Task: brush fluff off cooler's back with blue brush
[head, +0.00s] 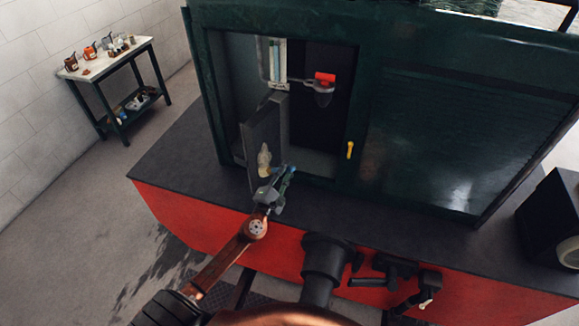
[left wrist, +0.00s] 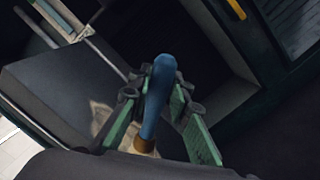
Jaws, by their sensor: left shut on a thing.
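A grey upright slab, which looks like the cooler (head: 262,135), stands in the open doorway of the dark green tram body; its grey face (left wrist: 55,90) fills the left of the left wrist view. My left gripper (head: 277,188) is shut on the blue brush (left wrist: 158,95), whose blue handle and orange-brown collar show between the fingers. I cannot tell whether brush and fluff touch. My right gripper is not in view.
A red-headed tool (head: 324,79) sits inside the opening. A yellow handle (head: 350,150) is on the door frame to the right. A side table (head: 105,58) with jars stands at the far left wall. A dark box (head: 550,215) stands at the right.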

